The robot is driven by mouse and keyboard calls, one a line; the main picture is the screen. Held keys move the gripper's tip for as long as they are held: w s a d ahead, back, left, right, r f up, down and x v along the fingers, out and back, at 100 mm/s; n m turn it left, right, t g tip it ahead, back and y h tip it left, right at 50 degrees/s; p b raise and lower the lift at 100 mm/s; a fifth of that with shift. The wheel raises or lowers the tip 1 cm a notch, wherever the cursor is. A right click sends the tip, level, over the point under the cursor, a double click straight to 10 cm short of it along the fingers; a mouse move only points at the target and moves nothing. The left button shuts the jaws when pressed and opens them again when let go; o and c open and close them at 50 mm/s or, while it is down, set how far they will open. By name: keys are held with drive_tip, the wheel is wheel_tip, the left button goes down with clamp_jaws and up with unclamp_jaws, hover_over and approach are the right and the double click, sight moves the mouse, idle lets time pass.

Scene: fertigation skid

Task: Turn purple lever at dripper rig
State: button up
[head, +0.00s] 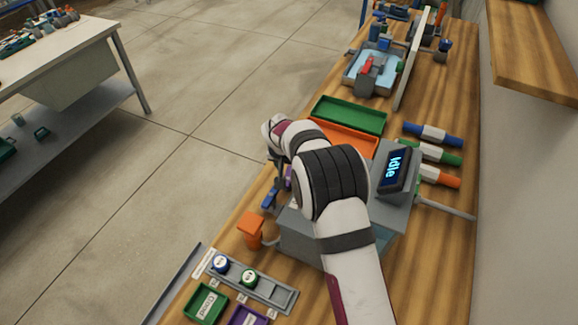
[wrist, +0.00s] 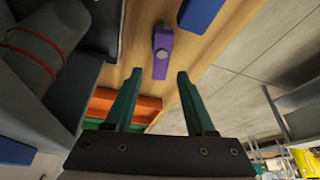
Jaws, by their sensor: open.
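The purple lever (wrist: 162,44) shows in the wrist view at the top centre, with a round grey pivot on it. In the head view only a small purple bit (head: 288,178) of it shows beside my arm. My gripper (wrist: 160,74) is open, its two green fingers apart with nothing between them. In the wrist view the lever lies beyond the fingertips, near the middle of the gap; I cannot tell whether they touch. In the head view my arm hides most of the gripper and part of the rig.
A blue part (wrist: 203,12) lies close to the lever. Green (head: 349,115) and orange (head: 345,138) trays stand behind my arm. A grey box with an "Idle" display (head: 396,170) stands right of it.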

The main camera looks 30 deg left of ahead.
drive_tip(key=shift+w+f, duration=0.15)
drive_tip(key=shift+f, duration=0.25)
clamp_jaws()
drive_tip(key=shift+a+n+y, duration=0.15)
drive_tip(key=shift+n+y, duration=0.15)
drive_tip(key=shift+n, duration=0.3)
unclamp_jaws()
